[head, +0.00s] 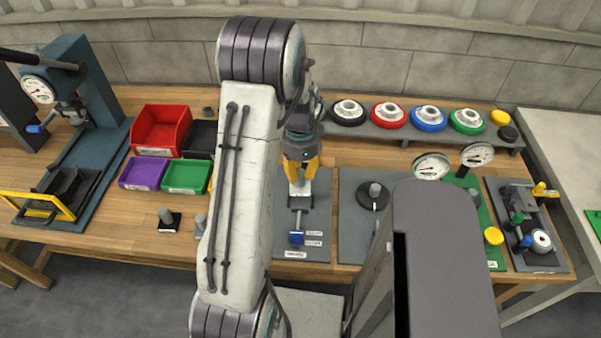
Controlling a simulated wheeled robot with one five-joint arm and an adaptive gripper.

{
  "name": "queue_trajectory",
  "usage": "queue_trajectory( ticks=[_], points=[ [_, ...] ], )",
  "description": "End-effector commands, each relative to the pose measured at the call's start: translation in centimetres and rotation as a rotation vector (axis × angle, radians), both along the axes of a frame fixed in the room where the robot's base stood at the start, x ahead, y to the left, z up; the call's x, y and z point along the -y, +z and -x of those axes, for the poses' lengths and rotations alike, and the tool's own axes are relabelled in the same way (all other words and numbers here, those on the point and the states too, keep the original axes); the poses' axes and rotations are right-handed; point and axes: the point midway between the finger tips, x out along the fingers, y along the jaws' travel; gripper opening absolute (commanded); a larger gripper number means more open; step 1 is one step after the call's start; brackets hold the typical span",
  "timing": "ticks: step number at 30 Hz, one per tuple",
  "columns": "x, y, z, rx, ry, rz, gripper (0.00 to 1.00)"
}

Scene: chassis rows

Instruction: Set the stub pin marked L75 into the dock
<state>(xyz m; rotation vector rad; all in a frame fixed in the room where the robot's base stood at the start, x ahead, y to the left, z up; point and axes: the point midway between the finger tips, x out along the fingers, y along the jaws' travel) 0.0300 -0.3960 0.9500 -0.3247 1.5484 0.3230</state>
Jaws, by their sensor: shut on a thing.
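My gripper (301,174), with yellow fingers, points down over a grey plate (319,198) at the middle of the bench. It is shut on a small pale grey piece (300,187), mostly hidden between the fingers; no L75 marking is readable. The plate bears a dark fixture and a blue handle (296,238) beside small labels; it may be the dock, but I cannot tell. Whether the held piece touches the fixture is unclear. Another grey pin stands on a black square base (169,225) at the front left, and one stands on a dark disc (372,197).
Red (161,130), purple (144,173) and green (187,177) bins stand left of my arm. A rack (390,133) of coloured round parts runs along the back right. Dial gauges (431,166) stand to the right. A press (75,90) stands far left. My arm hides the bench's middle left.

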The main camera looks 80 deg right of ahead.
Motion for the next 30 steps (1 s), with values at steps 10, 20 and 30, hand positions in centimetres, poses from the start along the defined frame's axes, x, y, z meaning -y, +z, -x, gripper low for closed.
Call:
queue_trajectory(
  ticks=[10,20,30],
  points=[
    [0.3,-0.2,0.0,0.000,-0.079,0.002,0.00],
    [0.3,-2.1,0.0,0.000,-0.082,0.002,0.00],
    [0.3,-4.3,0.1,0.000,-0.081,0.002,0.00]
  ],
)
